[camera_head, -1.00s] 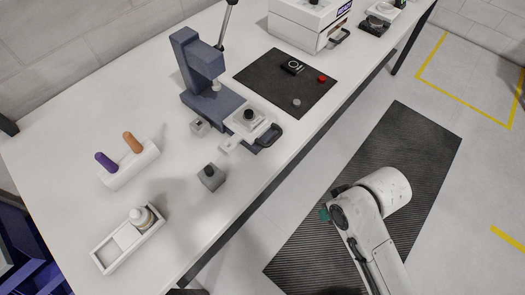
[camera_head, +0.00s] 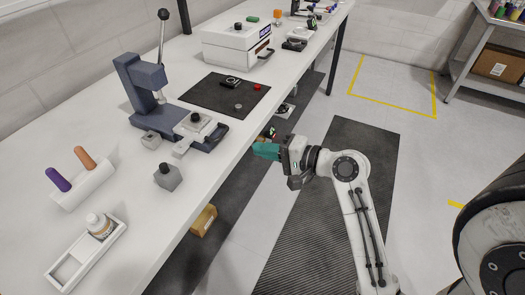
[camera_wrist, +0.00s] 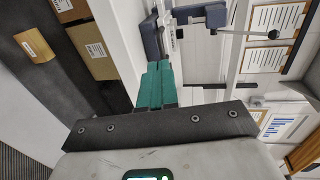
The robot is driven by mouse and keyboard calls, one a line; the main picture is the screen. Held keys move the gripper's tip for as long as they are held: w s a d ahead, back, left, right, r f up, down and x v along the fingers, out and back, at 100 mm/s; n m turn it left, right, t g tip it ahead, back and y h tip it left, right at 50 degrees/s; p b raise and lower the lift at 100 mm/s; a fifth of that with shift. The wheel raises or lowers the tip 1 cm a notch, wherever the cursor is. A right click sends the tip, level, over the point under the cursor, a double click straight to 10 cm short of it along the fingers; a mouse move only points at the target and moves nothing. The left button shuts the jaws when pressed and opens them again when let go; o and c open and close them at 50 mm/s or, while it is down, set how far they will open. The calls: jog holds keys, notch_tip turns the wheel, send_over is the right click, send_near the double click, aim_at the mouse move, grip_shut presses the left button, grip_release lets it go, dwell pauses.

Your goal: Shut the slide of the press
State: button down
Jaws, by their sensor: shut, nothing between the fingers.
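The dark blue press (camera_head: 140,75) stands on the white bench, its lever upright with a black ball on top. Its slide (camera_head: 205,122) sticks out from under the head toward the bench's front edge. It carries a light plate with a black knob and ends in a dark handle (camera_head: 220,134). My gripper (camera_head: 262,151), with teal fingers, is beyond the bench's front edge, to the right of the handle and apart from it. In the wrist view its fingers (camera_wrist: 156,80) are together and empty, pointing toward the press (camera_wrist: 205,16), seen sideways.
A grey block with a black knob (camera_head: 167,177) stands in front of the press. A black mat (camera_head: 225,95) with small parts lies behind the slide, and a white box (camera_head: 237,45) beyond. A holder (camera_head: 85,186) and a tray (camera_head: 85,265) are at left. Cartons stand under the bench.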

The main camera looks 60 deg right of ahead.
jog(key=p, duration=0.1)
send_near(203, 133)
jog(key=shift+w+a+f, duration=0.15)
jog(key=shift+w+f, duration=0.55)
jog(key=shift+f, duration=0.25)
jog(key=w+p, duration=0.1)
jog(key=w, duration=0.7)
jog(key=shift+w+a, duration=0.1)
jog(key=shift+w, duration=0.15)
jog(key=shift+s+p, duration=0.15)
jog(key=shift+p, duration=0.15)
